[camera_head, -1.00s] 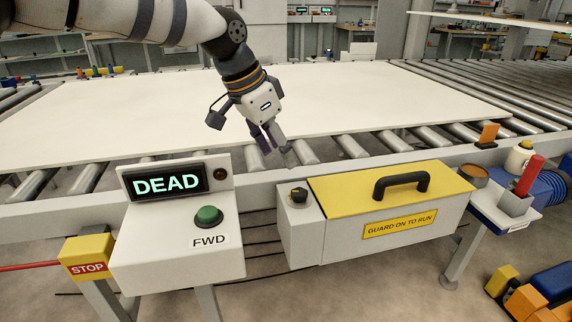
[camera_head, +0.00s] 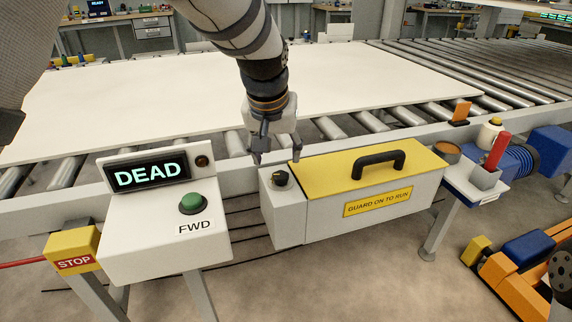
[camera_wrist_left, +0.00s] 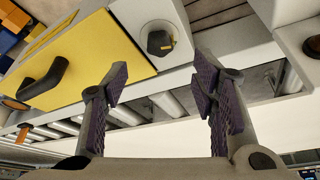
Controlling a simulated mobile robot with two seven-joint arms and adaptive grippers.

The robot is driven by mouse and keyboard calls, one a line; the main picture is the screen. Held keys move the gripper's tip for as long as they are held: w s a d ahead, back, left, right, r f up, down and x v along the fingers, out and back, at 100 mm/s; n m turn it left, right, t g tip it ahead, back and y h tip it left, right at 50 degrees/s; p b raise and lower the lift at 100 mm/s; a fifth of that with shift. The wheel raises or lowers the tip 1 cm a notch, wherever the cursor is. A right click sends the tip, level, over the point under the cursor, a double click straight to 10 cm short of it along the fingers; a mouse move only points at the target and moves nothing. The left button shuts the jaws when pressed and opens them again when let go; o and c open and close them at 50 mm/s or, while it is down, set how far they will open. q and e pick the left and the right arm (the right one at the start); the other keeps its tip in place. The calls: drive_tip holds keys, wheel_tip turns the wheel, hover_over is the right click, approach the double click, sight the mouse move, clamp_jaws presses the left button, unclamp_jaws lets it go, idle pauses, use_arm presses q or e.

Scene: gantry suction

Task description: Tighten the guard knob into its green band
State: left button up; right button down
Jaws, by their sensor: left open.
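The guard knob (camera_head: 281,178) is a small black knob with a yellow mark. It stands on a white block at the left end of the yellow-topped guard (camera_head: 325,178), which has a black handle. My left gripper (camera_head: 277,157) points down just above and behind the knob, open and empty. In the left wrist view the knob (camera_wrist_left: 160,43) shows beyond the gap between the open purple-padded fingers (camera_wrist_left: 160,88), apart from them. I cannot make out the green band in either view. My right gripper is not in view.
A control box with a DEAD display (camera_head: 150,174) and green FWD button (camera_head: 193,203) stands left of the guard. A STOP box (camera_head: 73,250) is farther left. A white sheet (camera_head: 130,95) lies on the rollers behind. A red-handled tool (camera_head: 497,150) stands at right.

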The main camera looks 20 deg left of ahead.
sight(280, 174)
use_arm(q)
drive_tip(key=b+x, duration=0.1)
drive_tip(key=x, duration=0.7)
drive_tip(key=shift+r, duration=0.1)
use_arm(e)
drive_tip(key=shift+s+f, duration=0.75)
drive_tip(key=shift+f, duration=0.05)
